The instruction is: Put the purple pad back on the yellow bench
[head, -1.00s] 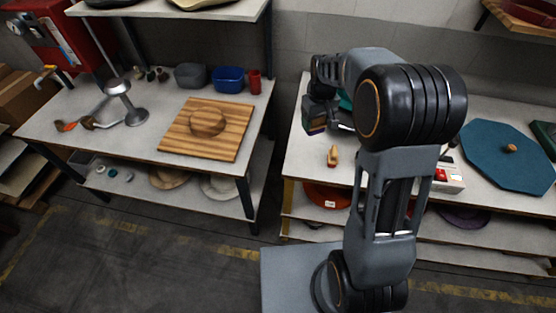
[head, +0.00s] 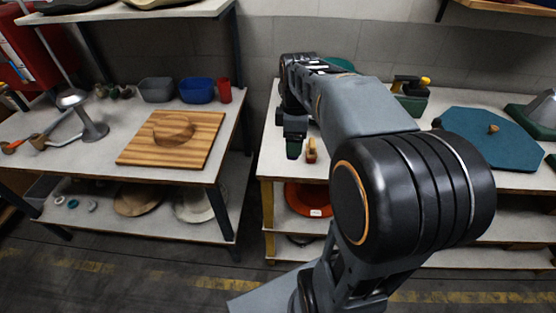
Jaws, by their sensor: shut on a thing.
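My gripper (head: 293,128) is over the left end of the yellow bench (head: 266,170), a pale-topped bench with yellow legs. It is shut on a small block (head: 294,149), taken as the purple pad, which hangs below the jaws. The block looks dark green from this side; a purple band showed along its lower edge a second ago. I cannot tell whether it touches the bench top. My arm hides part of the gripper and much of the bench.
A small wooden brush-like piece (head: 311,151) stands just right of the held block. A teal octagonal board (head: 490,138) and a green holder (head: 411,98) are farther right. A left table carries a striped wooden board (head: 172,137); a gap separates the tables.

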